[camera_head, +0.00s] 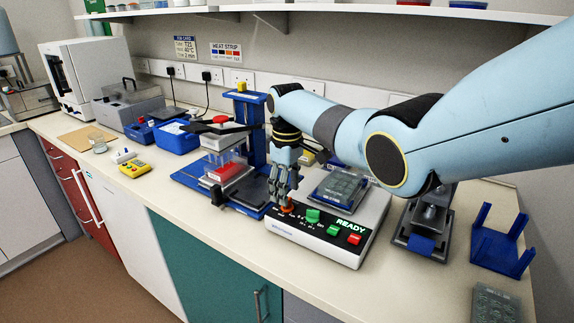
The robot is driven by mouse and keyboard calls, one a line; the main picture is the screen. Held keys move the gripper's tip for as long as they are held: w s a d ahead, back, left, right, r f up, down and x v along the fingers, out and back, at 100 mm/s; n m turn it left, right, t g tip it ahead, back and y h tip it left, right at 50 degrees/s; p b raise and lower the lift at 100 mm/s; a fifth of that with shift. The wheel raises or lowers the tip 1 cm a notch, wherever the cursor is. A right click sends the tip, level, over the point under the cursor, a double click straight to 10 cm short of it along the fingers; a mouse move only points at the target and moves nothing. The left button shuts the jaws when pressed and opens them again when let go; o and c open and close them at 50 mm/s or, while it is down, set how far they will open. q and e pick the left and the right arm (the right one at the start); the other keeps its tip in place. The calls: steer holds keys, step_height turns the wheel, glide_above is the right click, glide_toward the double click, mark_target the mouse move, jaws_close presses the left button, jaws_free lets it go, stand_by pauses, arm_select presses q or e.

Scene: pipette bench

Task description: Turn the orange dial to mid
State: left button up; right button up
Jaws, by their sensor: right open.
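The orange dial (288,209) is on the left part of the sloped front panel of a white machine (345,250). The panel also has a green block-like control, a smaller green button, a red button and a lit READY sign. My right gripper (285,200) points down right at the dial, with its open fingers at or just above it. The fingers partly cover the dial, so its pointer and setting cannot be read. I cannot tell whether the fingers touch it. My left gripper is not in view.
A blue-framed press (256,130) stands left of the machine. A clear plate (339,187) lies on top of the machine. A dark device (426,225) and a blue holder (502,240) stand to the right. The bench's front strip is mostly clear.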

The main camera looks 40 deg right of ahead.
step_height(320, 180, up, 9)
stand_by(0.8)
